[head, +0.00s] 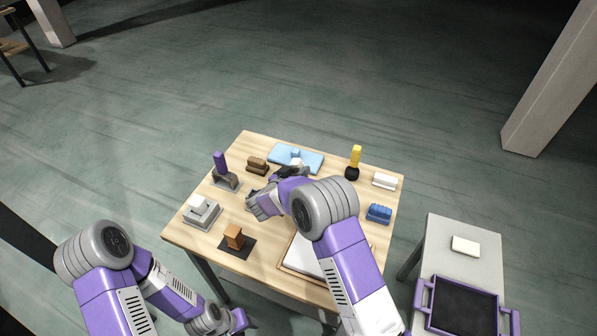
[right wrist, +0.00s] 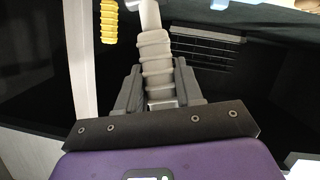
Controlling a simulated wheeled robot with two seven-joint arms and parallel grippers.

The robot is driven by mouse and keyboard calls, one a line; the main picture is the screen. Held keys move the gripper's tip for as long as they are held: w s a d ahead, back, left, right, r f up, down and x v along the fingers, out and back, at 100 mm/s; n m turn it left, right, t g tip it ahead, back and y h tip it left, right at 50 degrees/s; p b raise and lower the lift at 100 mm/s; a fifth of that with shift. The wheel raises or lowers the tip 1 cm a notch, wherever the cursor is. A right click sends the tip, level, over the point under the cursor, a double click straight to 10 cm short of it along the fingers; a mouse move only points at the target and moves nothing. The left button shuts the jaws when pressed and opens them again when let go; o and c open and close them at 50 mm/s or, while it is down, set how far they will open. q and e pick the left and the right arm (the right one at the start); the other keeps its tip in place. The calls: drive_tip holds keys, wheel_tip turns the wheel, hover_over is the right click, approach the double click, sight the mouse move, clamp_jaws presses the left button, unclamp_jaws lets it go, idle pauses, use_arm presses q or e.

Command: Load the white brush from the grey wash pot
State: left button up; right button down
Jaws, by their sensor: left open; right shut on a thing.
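My right gripper (right wrist: 158,84) is shut on the pale ribbed handle of the white brush (right wrist: 154,50), seen in the right wrist view. A smooth narrower neck continues beyond the ribs; the brush's tip is out of that view. In the head view my right gripper (head: 286,172) is over the back middle of the table, near the light blue tray (head: 312,161), and my arm hides most of it. I cannot make out the grey wash pot; my right arm may cover it. My left gripper (head: 239,321) is open and low, in front of the table's near edge.
A yellow-handled brush (head: 355,157) stands upright at the back right. A purple-handled tool (head: 220,163) stands at the left. White (head: 385,181), blue (head: 379,213) and orange-brown (head: 234,236) blocks are around. My right arm crosses a framed white board (head: 300,253). A side table (head: 463,227) stands right.

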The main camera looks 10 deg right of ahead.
sight(299, 161)
drive_tip(key=shift+f, duration=0.5)
idle(0.8)
drive_tip(key=shift+f, duration=0.15)
idle(1.1)
wheel_tip(299, 161, up, 7)
drive_tip(key=p, duration=0.6)
idle(0.4)
idle(0.5)
